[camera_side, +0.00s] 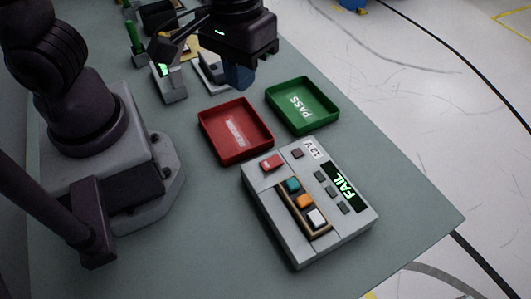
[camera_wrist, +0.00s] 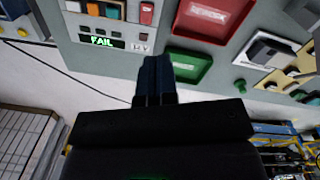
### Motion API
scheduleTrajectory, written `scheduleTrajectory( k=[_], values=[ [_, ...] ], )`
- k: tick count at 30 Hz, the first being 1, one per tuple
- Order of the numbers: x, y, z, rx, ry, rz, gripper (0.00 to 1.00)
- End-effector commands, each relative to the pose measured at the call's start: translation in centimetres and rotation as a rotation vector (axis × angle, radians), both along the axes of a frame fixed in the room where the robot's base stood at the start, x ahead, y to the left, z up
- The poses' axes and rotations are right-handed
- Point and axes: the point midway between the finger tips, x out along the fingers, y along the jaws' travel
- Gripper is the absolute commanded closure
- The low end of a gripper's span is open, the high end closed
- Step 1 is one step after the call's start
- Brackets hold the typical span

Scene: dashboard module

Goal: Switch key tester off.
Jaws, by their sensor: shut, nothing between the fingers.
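The key tester (camera_side: 262,205) is a grey box on the right part of the table, and it also shows at the top left of the wrist view (camera_wrist: 130,32). A red switch (camera_side: 271,162) sits at its back left corner. Teal, orange and white keys (camera_side: 304,201) sit in a row in a framed slot. Its display (camera_side: 344,187) is lit green and reads FAIL. My gripper (camera_side: 238,78) is raised beyond the trays, well away from the tester. In the wrist view its dark blue fingers (camera_wrist: 154,75) are together and hold nothing.
A red tray (camera_side: 205,126) and a green PASS tray (camera_side: 273,98) lie behind the tester, between it and my gripper. Small devices (camera_side: 173,90) stand at the back left. The table right of the tester is clear.

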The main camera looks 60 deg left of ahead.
Motion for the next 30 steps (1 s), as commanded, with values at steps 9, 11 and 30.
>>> scheduleTrajectory(
  k=[9,11,30],
  values=[
    [1.2,-2.4,-4.2,0.061,0.057,0.642,1.0],
    [1.6,-2.5,-4.3,0.057,0.05,0.764,1.0],
    [2.4,-2.8,-4.1,0.02,0.029,1.175,1.0]
  ],
)
